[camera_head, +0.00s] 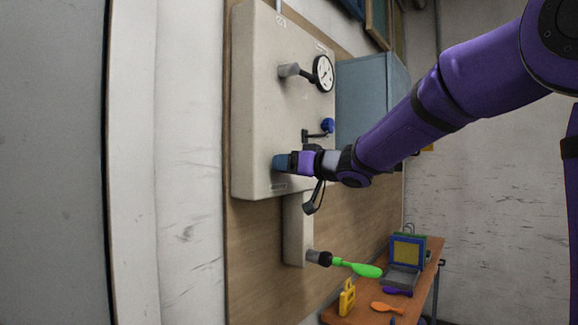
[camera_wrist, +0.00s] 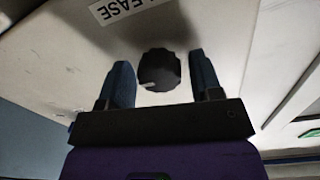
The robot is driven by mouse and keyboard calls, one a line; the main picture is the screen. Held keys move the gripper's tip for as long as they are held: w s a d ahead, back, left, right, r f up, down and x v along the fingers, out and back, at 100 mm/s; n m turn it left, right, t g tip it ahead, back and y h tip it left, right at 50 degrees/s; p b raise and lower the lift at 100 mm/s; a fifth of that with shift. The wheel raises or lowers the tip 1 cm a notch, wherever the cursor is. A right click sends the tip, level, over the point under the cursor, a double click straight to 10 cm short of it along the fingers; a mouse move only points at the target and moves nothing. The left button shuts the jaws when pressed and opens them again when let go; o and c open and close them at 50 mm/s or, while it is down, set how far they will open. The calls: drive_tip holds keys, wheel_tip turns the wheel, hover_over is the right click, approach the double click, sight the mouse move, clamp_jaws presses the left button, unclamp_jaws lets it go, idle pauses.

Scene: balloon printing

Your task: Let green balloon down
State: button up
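The green balloon (camera_head: 368,270) is long, thin and limp-looking, on the dark nozzle (camera_head: 318,257) at the lower end of the beige panel's column. My gripper (camera_head: 280,162) is at the lower part of the beige panel (camera_head: 262,100), above and left of the balloon. In the wrist view a black round knob (camera_wrist: 159,71) with a light mark sits between the two blue fingers of my gripper (camera_wrist: 164,84). The fingers stand apart, with a gap on each side of the knob. A label ending in "EASE" (camera_wrist: 122,8) is beside the knob.
A pressure gauge (camera_head: 323,73) and a blue-handled valve (camera_head: 327,125) are on the panel above my gripper. A wooden table (camera_head: 340,314) at the lower right holds a yellow object (camera_head: 347,298), orange balloon (camera_head: 387,308), purple balloon (camera_head: 397,291) and an open case (camera_head: 404,262).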

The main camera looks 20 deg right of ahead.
drive_tip(key=c, duration=0.7)
drive_tip(key=shift+n, duration=0.4)
drive_tip(key=n, duration=0.3)
drive_tip(key=shift+n, duration=0.4)
drive_tip(key=n, duration=0.4)
drive_tip(key=shift+n, duration=0.3)
drive_tip(key=n, duration=0.4)
drive_tip(key=shift+n+y, duration=0.3)
drive_tip(key=n, duration=0.4)
drive_tip(key=shift+f, duration=0.1)
drive_tip(key=shift+n, duration=0.4)
